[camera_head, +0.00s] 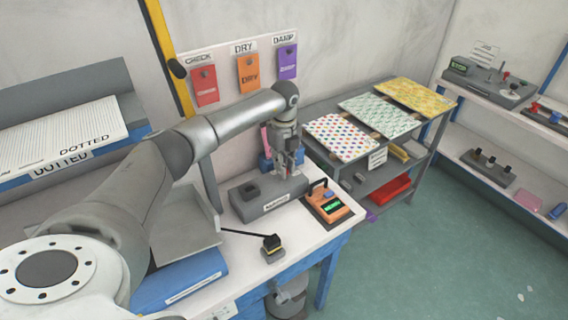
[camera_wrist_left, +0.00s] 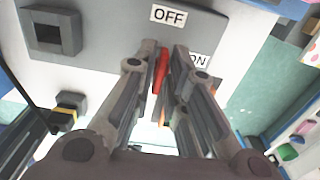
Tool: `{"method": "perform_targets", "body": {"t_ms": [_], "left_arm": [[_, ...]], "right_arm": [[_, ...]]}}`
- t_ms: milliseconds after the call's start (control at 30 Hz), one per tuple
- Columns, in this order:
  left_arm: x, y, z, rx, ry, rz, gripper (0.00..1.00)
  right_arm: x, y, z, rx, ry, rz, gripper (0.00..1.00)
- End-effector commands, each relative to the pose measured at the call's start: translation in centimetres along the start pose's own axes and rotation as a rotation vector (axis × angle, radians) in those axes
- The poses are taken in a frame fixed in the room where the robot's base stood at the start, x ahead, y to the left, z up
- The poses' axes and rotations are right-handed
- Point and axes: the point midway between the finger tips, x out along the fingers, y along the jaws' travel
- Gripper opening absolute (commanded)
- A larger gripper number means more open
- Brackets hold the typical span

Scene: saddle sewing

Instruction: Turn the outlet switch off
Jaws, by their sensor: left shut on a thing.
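The outlet is a grey box (camera_head: 240,203) on the white bench, with a dark square socket (camera_wrist_left: 48,37) at one end. In the left wrist view its OFF label (camera_wrist_left: 168,15) is at the top, and its ON label (camera_wrist_left: 197,60) is partly hidden behind a finger. A red switch lever (camera_wrist_left: 161,68) stands between the fingers of my left gripper (camera_wrist_left: 160,60). My left gripper is shut on this lever, over the right end of the box in the head view (camera_head: 290,168). The fingers hide part of the lever, and I cannot tell which setting it is in. My right gripper is not in view.
An orange meter (camera_head: 335,213) with a handle stands right of the outlet. A black and yellow plug (camera_head: 271,243) with a black cable lies in front. A grey shelf with patterned sheets (camera_head: 342,137) stands to the right. Coloured tags (camera_head: 249,74) hang on the wall behind.

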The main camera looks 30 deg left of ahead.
Motion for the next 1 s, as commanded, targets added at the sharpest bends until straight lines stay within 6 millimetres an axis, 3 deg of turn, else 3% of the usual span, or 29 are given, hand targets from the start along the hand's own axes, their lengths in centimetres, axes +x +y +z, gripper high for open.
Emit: {"method": "perform_targets", "body": {"t_ms": [300,333,500,833,1000], "left_arm": [[-0.1,0.0,0.1,-0.002,-0.001,-0.002,0.0],[-0.1,0.0,0.1,-0.002,-0.001,-0.002,0.15],[0.0,0.0,0.0,-0.001,-0.001,-0.001,0.37],[-0.2,0.0,0.0,0.0,0.0,-0.001,0.37],[-2.0,-0.1,0.0,0.001,-0.001,-0.004,0.37]], "right_arm": [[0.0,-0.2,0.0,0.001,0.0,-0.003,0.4],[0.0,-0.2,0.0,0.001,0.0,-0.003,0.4],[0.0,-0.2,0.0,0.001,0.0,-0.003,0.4],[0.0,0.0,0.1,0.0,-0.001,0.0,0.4],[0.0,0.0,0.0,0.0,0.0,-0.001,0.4]]}}
